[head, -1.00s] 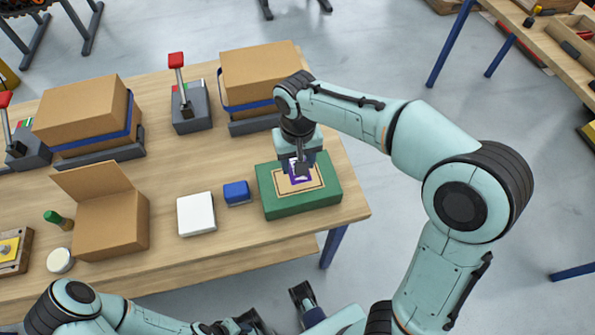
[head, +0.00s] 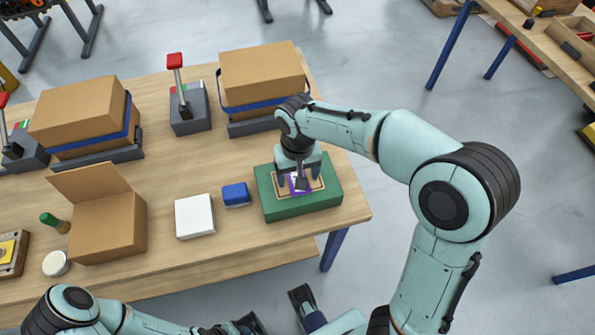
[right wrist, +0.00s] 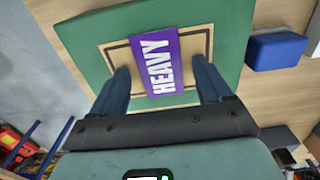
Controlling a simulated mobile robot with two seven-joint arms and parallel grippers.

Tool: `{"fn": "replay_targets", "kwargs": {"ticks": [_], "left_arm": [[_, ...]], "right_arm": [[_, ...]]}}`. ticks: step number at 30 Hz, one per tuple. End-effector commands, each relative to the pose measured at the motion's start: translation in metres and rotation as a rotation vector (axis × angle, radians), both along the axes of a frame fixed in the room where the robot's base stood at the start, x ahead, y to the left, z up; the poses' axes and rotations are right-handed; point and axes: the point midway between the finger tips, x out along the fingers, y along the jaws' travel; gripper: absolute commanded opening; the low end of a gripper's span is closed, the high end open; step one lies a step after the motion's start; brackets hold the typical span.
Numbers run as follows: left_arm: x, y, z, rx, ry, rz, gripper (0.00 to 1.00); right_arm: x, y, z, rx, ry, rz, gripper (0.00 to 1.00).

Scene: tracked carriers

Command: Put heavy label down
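The purple label (right wrist: 157,62) with white "HEAVY" lettering lies flat on the green board (right wrist: 85,45), within and across its tan outlined rectangle. In the head view the label (head: 298,184) shows partly behind my right gripper (head: 298,183), on the green board (head: 325,198) at the table's right front corner. In the right wrist view my right gripper (right wrist: 161,66) is open, a finger on either side of the label, with a gap at the right finger. Whether the left finger touches the label's edge I cannot tell. My left gripper (head: 278,312) is open and empty at the bottom, off the table's front.
A blue block (head: 236,194) and a white box (head: 194,216) lie left of the board. An open carton (head: 108,226) stands farther left. Strapped cartons (head: 262,75) and a red-handled lever device (head: 190,108) stand behind.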

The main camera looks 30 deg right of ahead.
Motion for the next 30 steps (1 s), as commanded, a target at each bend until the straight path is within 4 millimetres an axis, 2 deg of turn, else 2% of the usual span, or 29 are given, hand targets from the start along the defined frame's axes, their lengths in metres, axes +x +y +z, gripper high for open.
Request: {"fn": "replay_targets", "kwargs": {"ticks": [7,11,14,24,30], "left_arm": [[0.0,0.0,0.0,0.0,0.001,0.0,0.43],[-0.001,0.0,0.004,-0.001,0.005,-0.002,0.43],[-0.002,0.0,0.006,-0.003,0.01,-0.002,0.43],[-0.006,0.0,0.019,-0.004,0.027,-0.005,0.43],[-0.005,0.0,0.023,-0.004,0.028,-0.007,0.43]], "right_arm": [[0.0,0.0,0.001,0.0,-0.001,0.0,0.77],[0.001,0.0,0.01,0.001,-0.003,0.0,0.77],[0.001,0.0,0.025,0.002,-0.006,0.0,0.77],[0.001,0.0,0.098,0.002,-0.006,-0.001,0.77],[0.001,0.0,0.122,0.0,-0.002,-0.001,0.77]]}}
